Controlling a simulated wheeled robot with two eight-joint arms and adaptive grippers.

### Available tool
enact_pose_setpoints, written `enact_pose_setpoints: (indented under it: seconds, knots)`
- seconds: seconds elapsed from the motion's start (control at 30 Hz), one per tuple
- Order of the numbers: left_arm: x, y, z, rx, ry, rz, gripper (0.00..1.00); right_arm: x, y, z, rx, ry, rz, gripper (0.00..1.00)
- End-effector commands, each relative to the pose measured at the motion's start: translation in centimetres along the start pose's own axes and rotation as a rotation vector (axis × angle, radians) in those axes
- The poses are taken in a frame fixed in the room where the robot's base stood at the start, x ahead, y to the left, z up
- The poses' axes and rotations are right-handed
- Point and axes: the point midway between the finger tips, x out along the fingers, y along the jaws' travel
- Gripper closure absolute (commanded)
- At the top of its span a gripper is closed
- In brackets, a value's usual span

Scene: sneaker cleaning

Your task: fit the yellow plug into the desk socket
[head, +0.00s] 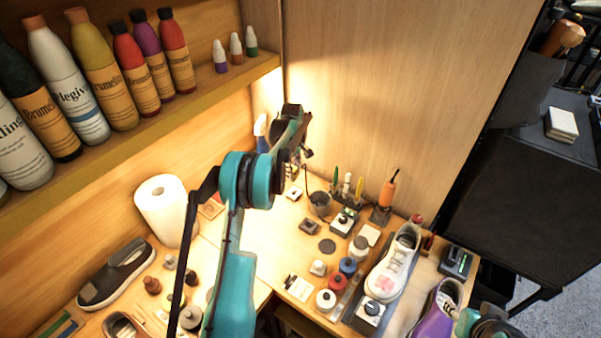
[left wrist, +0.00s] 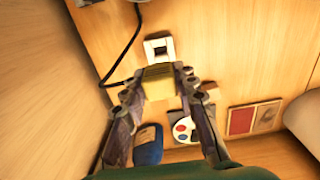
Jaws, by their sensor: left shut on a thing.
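My left gripper (left wrist: 160,78) is shut on the yellow plug (left wrist: 159,82), gripping it between its two fingertips. A black cable (left wrist: 136,45) curves round at the upper left, close to the plug. The desk socket (left wrist: 158,48), a white square with a dark middle, lies just beyond the plug on the wood. A gap seems to show between them, but I cannot tell the height. In the head view, my left gripper (head: 300,154) hangs over the back of the desk, and the socket (head: 293,193) shows below it. The plug is not clear there.
A paper roll (head: 163,207) stands left of my arm. A dark cup (head: 320,203) stands right of the socket. A bottle shelf (head: 150,130) overhangs the left side.

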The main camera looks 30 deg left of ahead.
Motion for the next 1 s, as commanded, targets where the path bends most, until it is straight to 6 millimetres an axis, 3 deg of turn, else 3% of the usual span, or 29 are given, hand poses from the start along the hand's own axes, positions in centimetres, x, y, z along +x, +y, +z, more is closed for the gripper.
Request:
enact_pose_setpoints:
  seconds: [0.43, 1.0]
  knots:
    - [0.7, 0.0, 0.1, 0.004, 0.000, 0.000, 0.97, 0.5, 0.0, 0.3, 0.000, 0.000, 0.000, 0.60]
    - [5.5, 0.0, 0.1, 0.004, 0.000, 0.000, 0.97, 3.0, 0.0, 2.1, 0.000, 0.000, 0.000, 0.60]
